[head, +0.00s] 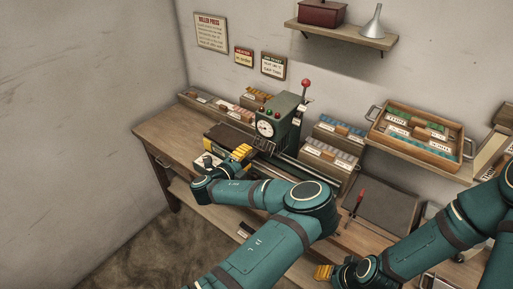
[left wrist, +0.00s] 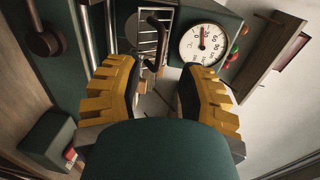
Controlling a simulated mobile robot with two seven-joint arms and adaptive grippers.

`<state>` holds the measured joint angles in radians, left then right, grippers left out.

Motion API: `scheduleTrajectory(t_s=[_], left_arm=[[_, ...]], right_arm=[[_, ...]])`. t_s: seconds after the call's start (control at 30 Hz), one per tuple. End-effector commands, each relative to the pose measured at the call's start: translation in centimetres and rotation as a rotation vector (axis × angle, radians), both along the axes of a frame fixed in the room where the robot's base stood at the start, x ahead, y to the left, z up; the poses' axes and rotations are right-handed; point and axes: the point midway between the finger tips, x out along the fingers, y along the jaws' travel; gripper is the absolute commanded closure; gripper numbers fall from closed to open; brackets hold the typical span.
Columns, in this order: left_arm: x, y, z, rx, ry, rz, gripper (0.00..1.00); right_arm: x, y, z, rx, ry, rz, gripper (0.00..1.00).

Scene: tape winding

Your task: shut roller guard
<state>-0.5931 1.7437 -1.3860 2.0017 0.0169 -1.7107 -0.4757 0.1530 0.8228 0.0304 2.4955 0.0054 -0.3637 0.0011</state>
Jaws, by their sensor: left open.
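The green roller press (head: 283,118) stands on the bench with a round dial and a red-knobbed lever. A slotted metal guard (head: 264,146) shows at its front, below the dial; in the left wrist view the guard (left wrist: 143,40) has parallel bars and a dark curved handle (left wrist: 157,32). My left gripper (head: 243,153) is close in front of the guard. Its yellow fingers (left wrist: 155,78) are apart, with the handle beyond the gap between them. I cannot tell if they touch it. The guard's hinge is not clear. My right gripper (head: 324,272) is low at the front, its fingers partly hidden.
The dial (left wrist: 200,45) is just right of the guard in the left wrist view. Bins of boxes (head: 331,156) stand right of the press. A wooden tray (head: 420,131) sits further right. A red screwdriver (head: 359,200) lies near a dark mat (head: 385,208). A shelf (head: 340,33) hangs above.

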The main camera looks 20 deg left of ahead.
Motion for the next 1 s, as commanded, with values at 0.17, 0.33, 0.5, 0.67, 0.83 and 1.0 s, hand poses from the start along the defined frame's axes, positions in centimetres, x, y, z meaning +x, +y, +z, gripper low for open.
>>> scheduleTrajectory(t_s=[0.17, 0.33, 0.5, 0.67, 0.83, 1.0], left_arm=[[3.0, -1.2, -0.3, 0.001, 0.0, -0.004, 0.61], [4.9, -1.8, -0.5, -0.001, 0.0, -0.001, 0.61], [5.6, -2.0, -0.5, -0.002, 0.001, 0.001, 0.61], [5.7, -2.0, -0.5, -0.001, 0.002, 0.001, 0.61], [5.7, -2.0, -0.5, -0.001, 0.002, 0.001, 0.79], [5.6, -2.0, -0.5, -0.001, 0.002, 0.001, 1.0]], right_arm=[[0.0, 0.0, 0.1, 0.0, 0.0, 0.0, 0.53], [0.0, 0.0, 0.2, 0.001, 0.0, 0.0, 0.53], [0.0, 0.0, 0.2, 0.001, 0.0, 0.0, 0.53], [0.0, 0.0, 0.2, 0.001, 0.0, 0.0, 0.53], [0.0, 0.0, 0.2, 0.001, 0.0, 0.0, 0.53], [0.0, 0.0, 0.2, 0.001, 0.0, 0.0, 0.53]])
